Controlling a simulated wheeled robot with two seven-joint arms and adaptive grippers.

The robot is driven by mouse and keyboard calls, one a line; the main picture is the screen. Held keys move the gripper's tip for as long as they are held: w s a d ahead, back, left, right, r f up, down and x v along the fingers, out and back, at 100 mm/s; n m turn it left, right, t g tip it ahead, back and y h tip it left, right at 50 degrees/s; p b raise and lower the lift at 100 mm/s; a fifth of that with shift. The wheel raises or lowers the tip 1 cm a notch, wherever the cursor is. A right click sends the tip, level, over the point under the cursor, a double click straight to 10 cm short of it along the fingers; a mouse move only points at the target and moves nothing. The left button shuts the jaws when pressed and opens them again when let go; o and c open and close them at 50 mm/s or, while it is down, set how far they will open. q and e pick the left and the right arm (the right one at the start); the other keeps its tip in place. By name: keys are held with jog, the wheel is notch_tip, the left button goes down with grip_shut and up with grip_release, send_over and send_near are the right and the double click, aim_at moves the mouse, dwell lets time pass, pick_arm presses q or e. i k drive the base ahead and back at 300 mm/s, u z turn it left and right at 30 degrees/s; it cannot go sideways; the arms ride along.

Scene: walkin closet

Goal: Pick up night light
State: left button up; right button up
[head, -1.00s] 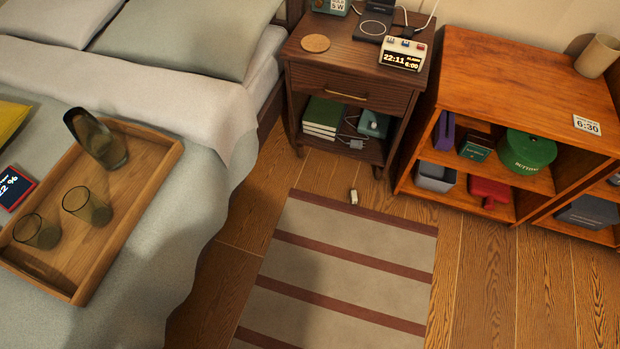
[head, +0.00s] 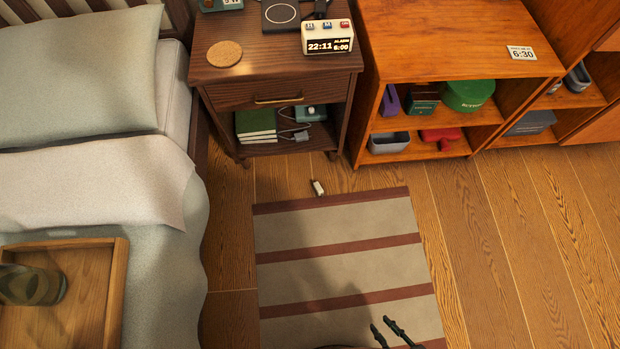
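A small whitish object (head: 318,188), which may be the night light, lies on the wooden floor just beyond the far edge of the striped rug. It is too small to make out in detail. My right gripper (head: 381,322) is at the bottom edge of the head view, above the near part of the rug. Its two dark fingertips show a gap with nothing between them. It is well short of the small object. The rest of this gripper is cut off by the frame. My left gripper is not in view.
A nightstand (head: 278,94) with an alarm clock (head: 328,38) stands behind the small object. An orange-brown shelf unit (head: 450,32) stands to its right. The bed (head: 80,165) with a wooden tray (head: 112,300) is on the left. The rug (head: 335,262) and right floor are clear.

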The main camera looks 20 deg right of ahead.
aim_at(318, 188)
jog(key=z, duration=0.55)
jog(key=i, duration=0.9)
jog(key=z, duration=0.85)
